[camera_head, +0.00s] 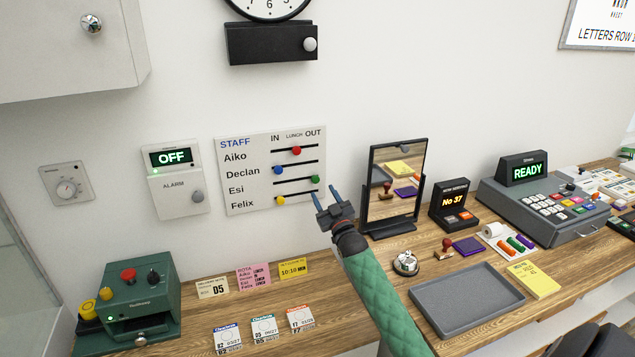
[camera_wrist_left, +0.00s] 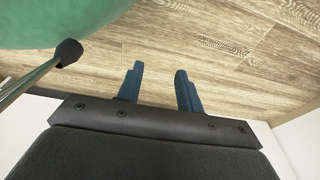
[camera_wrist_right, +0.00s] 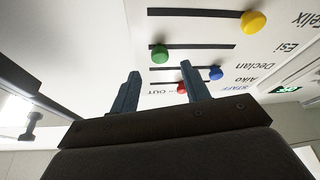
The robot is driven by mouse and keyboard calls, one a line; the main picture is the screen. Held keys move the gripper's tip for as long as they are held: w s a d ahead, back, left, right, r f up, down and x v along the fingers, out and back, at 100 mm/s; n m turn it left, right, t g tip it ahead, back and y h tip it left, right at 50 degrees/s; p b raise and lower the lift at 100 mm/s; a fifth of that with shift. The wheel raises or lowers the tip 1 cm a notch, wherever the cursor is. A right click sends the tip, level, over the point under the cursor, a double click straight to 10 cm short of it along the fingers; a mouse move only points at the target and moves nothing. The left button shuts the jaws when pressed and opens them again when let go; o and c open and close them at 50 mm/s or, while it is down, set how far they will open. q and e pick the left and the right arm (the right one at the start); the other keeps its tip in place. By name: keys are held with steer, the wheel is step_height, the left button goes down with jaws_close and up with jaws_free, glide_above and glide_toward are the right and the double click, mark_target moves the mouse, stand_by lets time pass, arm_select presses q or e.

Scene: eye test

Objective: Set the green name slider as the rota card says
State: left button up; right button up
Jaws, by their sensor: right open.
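The white staff board (camera_head: 235,201) hangs on the wall, marked IN, LUNCH and OUT. The green slider knob (camera_head: 315,179) is in Esi's row at the right end, under OUT. It also shows in the right wrist view (camera_wrist_right: 160,54), just beyond the fingertips. My right gripper (camera_head: 326,193) is open and empty, just below and right of the green knob, apart from it. The pink rota card (camera_head: 254,274) stands at the back of the desk; Aiko's line seems to read LUNCH, the others are too small to read surely. My left gripper (camera_wrist_left: 159,68) is open and empty above the wooden floor.
The red knob (camera_head: 296,150) is mid-track, the blue (camera_head: 278,170) and yellow (camera_head: 280,200) knobs at the left. A mirror (camera_head: 395,185) stands right of the board, close to my right gripper. A bell (camera_head: 406,263) and grey tray (camera_head: 466,303) are on the desk.

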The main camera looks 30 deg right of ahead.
mark_target(316, 182)
steer(key=p+x, duration=0.2)
steer(key=x, duration=0.2)
steer(key=shift+w+r, duration=0.2)
steer(key=shift+w, duration=0.05)
arm_select(q)
steer(key=s+a+f, duration=0.1)
steer(key=s, duration=0.5)
steer(key=shift+s+a+f, duration=0.15)
steer(key=shift+f, duration=0.15)
arm_select(e)
steer(key=shift+w+d+r, duration=0.1)
steer(key=shift+w, duration=0.5)
jaws_close()
